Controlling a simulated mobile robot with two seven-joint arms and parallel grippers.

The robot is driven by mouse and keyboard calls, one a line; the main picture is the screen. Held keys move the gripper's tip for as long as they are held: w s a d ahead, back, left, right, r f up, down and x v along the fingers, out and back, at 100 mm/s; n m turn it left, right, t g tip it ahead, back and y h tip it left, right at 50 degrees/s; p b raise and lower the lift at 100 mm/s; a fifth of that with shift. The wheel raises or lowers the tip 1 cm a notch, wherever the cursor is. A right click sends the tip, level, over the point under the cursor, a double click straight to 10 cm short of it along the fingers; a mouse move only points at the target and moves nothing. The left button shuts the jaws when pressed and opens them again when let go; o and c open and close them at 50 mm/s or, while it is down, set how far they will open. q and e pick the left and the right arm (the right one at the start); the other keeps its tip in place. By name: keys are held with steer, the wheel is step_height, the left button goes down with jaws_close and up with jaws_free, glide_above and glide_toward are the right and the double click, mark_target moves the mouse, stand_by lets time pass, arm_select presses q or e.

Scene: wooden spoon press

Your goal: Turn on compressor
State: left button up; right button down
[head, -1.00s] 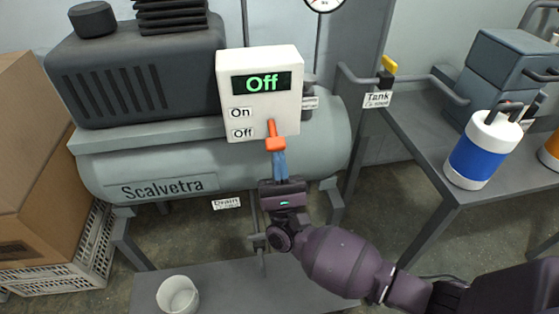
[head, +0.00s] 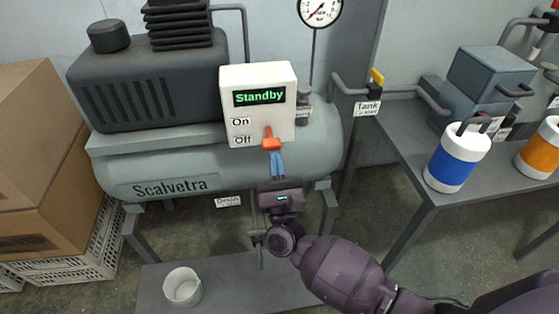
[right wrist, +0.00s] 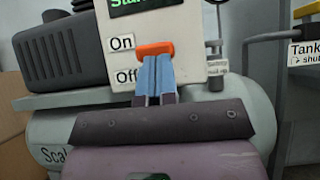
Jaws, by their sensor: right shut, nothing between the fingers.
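The compressor (head: 180,157) is a grey-green tank marked Scalvetra with a dark ribbed motor (head: 140,88) on top. Its white control box (head: 284,118) has a display (head: 259,97) reading Standby in green. An orange switch lever (head: 269,133) sits beside the On and Off labels, and it also shows in the right wrist view (right wrist: 155,48). My right gripper (head: 273,152) is shut with nothing between its blue fingers. Its fingertips are at the underside of the lever and appear to touch it. My left gripper is not in view.
A pressure gauge (head: 320,10) is above right. A yellow-handled valve (head: 377,77) is by the Tank label. A blue-and-white canister (head: 456,160) stands on the right table (head: 408,150). A white cup (head: 182,287) stands below, and cardboard boxes (head: 60,165) are at left.

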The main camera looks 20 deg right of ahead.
step_height(320, 180, up, 2)
steer(key=shift+s+r+g+p, duration=0.1)
steer(key=shift+r+g+p, duration=0.05)
steer(key=shift+g+p, duration=0.5)
steer(key=shift+f+g+y, duration=0.25)
steer(key=shift+f+y, duration=0.05)
steer(key=shift+f, duration=0.1)
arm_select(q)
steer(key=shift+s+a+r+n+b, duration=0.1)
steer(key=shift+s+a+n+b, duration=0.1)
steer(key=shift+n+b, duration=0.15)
arm_select(e)
steer(key=v, duration=0.7)
steer(key=shift+s, duration=0.2)
steer(key=shift+a+f, duration=0.1)
